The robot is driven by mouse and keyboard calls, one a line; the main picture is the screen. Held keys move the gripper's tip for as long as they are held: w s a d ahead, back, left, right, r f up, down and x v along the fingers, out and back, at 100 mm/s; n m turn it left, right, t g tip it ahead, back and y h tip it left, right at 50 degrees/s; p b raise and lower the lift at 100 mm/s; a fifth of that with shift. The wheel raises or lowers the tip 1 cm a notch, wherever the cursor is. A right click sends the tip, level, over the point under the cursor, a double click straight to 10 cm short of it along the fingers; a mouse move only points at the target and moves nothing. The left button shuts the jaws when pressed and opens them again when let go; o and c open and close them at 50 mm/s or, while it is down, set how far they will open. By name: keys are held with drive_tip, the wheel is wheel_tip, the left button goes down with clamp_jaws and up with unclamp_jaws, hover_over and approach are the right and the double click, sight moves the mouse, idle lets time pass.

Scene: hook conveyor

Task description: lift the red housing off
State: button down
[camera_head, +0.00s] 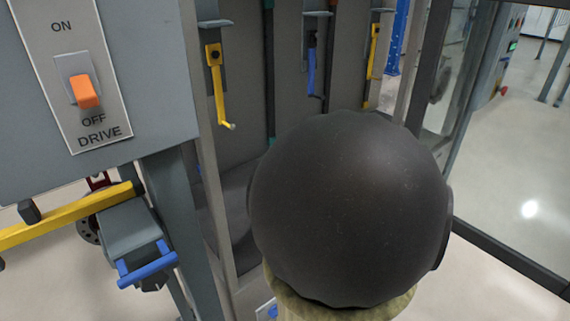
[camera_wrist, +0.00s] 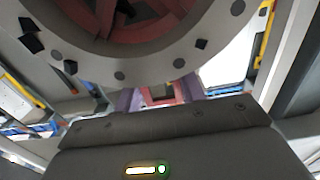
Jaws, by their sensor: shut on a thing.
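In the wrist view, the red housing (camera_wrist: 150,30) fills the top, close to the camera. Its red inner ribs show inside a broad grey ring (camera_wrist: 150,66) with dark bolt holes, cut off by the frame. My gripper (camera_wrist: 160,93) is just below the ring, with its dark body across the bottom of the view. Its purplish fingers are shut on a pinkish-red piece of the housing between them. The exact contact is small and blurred. In the head view, a large dark round part of my arm blocks the middle, and neither gripper nor held piece can be made out.
A grey panel with an orange ON/OFF drive switch (camera_head: 85,91) stands at left. Below it are a yellow bar (camera_head: 65,218) and a blue handle (camera_head: 148,268). Yellow hooks (camera_head: 217,90) and a blue hook (camera_head: 312,75) hang behind. Open floor (camera_head: 500,260) lies at right beyond a dark frame.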

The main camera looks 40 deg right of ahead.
drive_tip(key=shift+r, duration=0.1)
drive_tip(key=shift+s+b, duration=0.85)
drive_tip(key=shift+s, duration=0.4)
drive_tip(key=s+b, duration=0.1)
drive_tip(key=s, duration=0.3)
drive_tip(key=shift+s+d, duration=0.15)
drive_tip(key=shift+s, duration=0.1)
drive_tip(key=shift+r, duration=0.1)
